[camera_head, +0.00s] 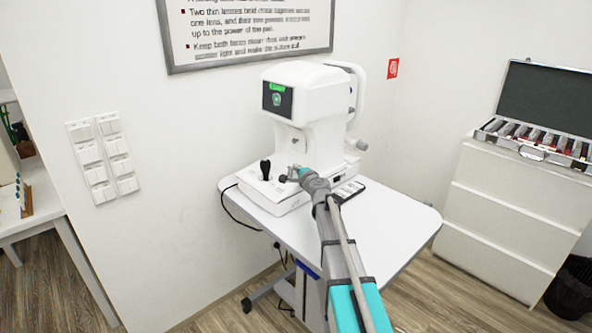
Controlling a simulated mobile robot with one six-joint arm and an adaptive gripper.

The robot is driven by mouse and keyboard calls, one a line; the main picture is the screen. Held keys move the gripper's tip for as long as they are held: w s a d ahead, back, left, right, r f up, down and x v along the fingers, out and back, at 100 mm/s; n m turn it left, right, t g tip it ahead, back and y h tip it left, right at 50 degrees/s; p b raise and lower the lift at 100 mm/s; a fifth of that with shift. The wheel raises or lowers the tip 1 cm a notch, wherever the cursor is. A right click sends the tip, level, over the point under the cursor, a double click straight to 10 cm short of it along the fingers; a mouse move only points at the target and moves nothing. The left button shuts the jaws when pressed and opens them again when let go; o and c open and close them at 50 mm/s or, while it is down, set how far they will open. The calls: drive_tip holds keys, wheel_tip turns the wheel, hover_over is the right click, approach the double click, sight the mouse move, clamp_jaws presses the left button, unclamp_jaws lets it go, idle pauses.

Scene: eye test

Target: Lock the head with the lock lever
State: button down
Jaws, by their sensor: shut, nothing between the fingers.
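The white eye-test machine has a head (305,100) with a small dark screen (277,99) showing a green figure. The head stands upright above a white base (262,194). A black joystick (265,169) rises from the base's near left part. My gripper (287,175) is shut at the front of the base, just right of the joystick. I cannot tell whether it touches the machine. I cannot make out the lock lever for sure; small dark parts at my fingertips blend together, and my gripper and arm cover part of the base.
The machine stands on a white table (400,217), whose right part is clear. A cable hangs off its left edge. A white drawer cabinet (510,205) with an open lens case (535,143) stands at right, beside a black bin (572,290). Wall switches (103,158) are at left.

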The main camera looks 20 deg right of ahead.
drive_tip(key=shift+s+a+r, duration=0.15)
drive_tip(key=shift+a+r, duration=0.05)
drive_tip(key=shift+a, duration=0.15)
idle(0.3)
